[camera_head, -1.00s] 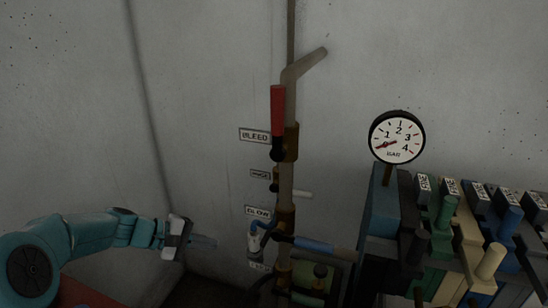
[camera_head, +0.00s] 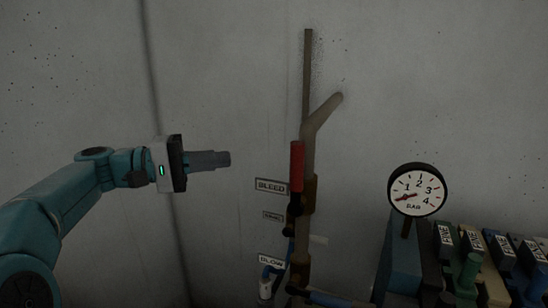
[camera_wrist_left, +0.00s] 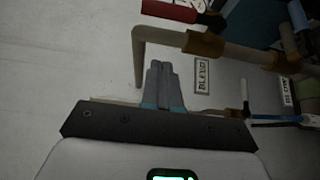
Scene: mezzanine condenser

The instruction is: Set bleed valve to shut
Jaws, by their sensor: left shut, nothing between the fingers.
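The bleed valve's red handle (camera_head: 297,166) stands upright along the vertical pipe in the head view, beside the BLEED label (camera_head: 271,186). My right gripper is not in view.
A pipe (camera_head: 308,237) with a slanted branch runs up the wall. A BLOW label (camera_head: 271,262) and a blue handle (camera_head: 335,300) are lower down. A round gauge (camera_head: 417,190) and a bank of coloured levers (camera_head: 470,268) stand at right. Bare wall lies at left.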

